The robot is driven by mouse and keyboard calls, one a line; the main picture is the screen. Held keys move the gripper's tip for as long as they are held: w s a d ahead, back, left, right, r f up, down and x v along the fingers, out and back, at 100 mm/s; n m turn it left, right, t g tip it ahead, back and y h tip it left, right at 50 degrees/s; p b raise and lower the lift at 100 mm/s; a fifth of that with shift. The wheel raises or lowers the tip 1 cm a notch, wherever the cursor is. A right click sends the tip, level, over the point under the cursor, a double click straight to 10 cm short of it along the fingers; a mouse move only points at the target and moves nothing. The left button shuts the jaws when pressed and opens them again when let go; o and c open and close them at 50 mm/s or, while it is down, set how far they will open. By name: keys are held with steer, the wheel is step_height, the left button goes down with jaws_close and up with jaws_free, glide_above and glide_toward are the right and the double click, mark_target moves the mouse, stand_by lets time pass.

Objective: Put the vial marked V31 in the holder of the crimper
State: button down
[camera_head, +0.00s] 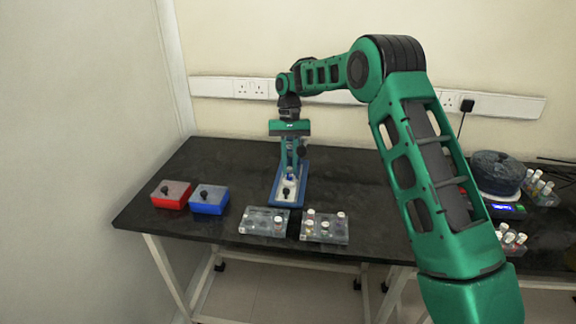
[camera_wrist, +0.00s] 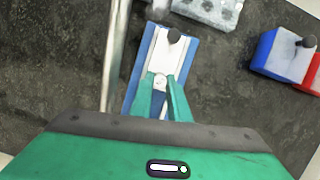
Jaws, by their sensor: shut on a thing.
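The crimper (camera_head: 277,195) stands on the black table with a blue base, a pale top plate and a dark knob. It also shows in the wrist view (camera_wrist: 133,82). My gripper (camera_head: 290,170) is over the crimper, pointing down. In the wrist view my gripper (camera_wrist: 162,92) is shut on a small vial with a pale round top (camera_wrist: 160,81), seen from above over the crimper's base. Its mark cannot be read. The fingers hide the vial's lower part and the holder, so I cannot tell whether the vial touches the holder.
Two clear racks stand in front: the left rack (camera_head: 262,230) looks mostly empty, the right rack (camera_head: 324,238) holds several vials. A red box (camera_head: 171,200) and a blue box (camera_head: 209,206) stand left. A dark round device (camera_head: 497,172) and more vials (camera_head: 510,238) are at right.

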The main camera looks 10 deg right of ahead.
steer(key=shift+f, duration=0.5)
stand_by(0.4)
steer(key=c, duration=1.3)
jaws_free()
steer(key=shift+d, duration=0.1)
steer(key=shift+r, duration=3.05)
steer(key=shift+c, duration=0.3)
steer(key=shift+d, duration=0.15)
steer(key=shift+c, duration=0.2)
